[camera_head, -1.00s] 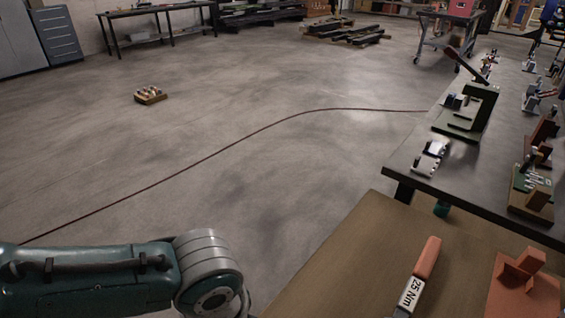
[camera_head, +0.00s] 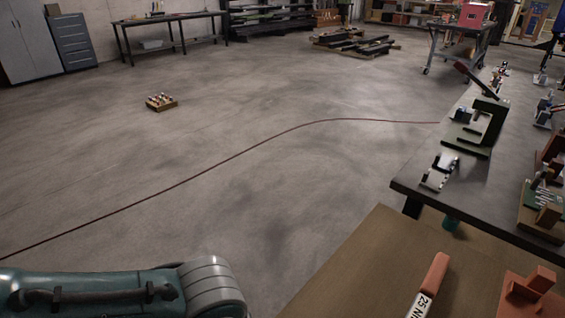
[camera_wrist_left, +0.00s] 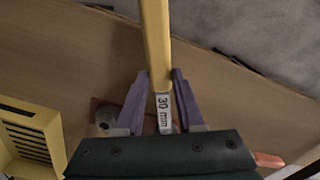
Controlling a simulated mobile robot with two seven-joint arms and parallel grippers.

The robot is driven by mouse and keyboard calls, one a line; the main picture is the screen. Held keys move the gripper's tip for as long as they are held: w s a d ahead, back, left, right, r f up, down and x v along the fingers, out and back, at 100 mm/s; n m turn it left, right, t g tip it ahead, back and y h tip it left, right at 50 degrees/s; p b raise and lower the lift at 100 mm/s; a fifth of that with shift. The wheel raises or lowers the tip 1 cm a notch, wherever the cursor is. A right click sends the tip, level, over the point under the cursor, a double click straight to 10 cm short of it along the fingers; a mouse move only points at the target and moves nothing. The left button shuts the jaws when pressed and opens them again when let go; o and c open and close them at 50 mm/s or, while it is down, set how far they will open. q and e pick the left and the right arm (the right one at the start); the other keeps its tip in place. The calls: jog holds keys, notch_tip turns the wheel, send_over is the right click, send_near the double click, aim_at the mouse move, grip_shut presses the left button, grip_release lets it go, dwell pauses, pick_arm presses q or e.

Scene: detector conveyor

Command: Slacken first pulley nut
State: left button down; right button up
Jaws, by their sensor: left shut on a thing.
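My left gripper (camera_wrist_left: 160,78) is shut on a yellow tool (camera_wrist_left: 154,35) labelled "30 mm". Its purple fingers clasp the tool near the label, and the yellow bar runs up out of the left wrist view. Below it lies a brown wooden surface (camera_wrist_left: 60,50). A grey round part (camera_wrist_left: 106,118) on a reddish piece shows beside the left finger, partly hidden. I cannot identify a pulley nut in either view. In the head view only a teal and grey link of my left arm shows at the lower left. My right gripper is not seen.
A yellow slotted housing (camera_wrist_left: 30,138) stands left of my gripper. A dark table (camera_head: 445,200) with fixtures is beyond.

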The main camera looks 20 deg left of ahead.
pick_arm(q)
jog(key=shift+a, duration=0.25)
jog(key=c, duration=0.7)
grip_release()
jog(key=shift+o, duration=1.3)
jog(key=shift+d, duration=0.1)
jog(key=shift+r, duration=0.1)
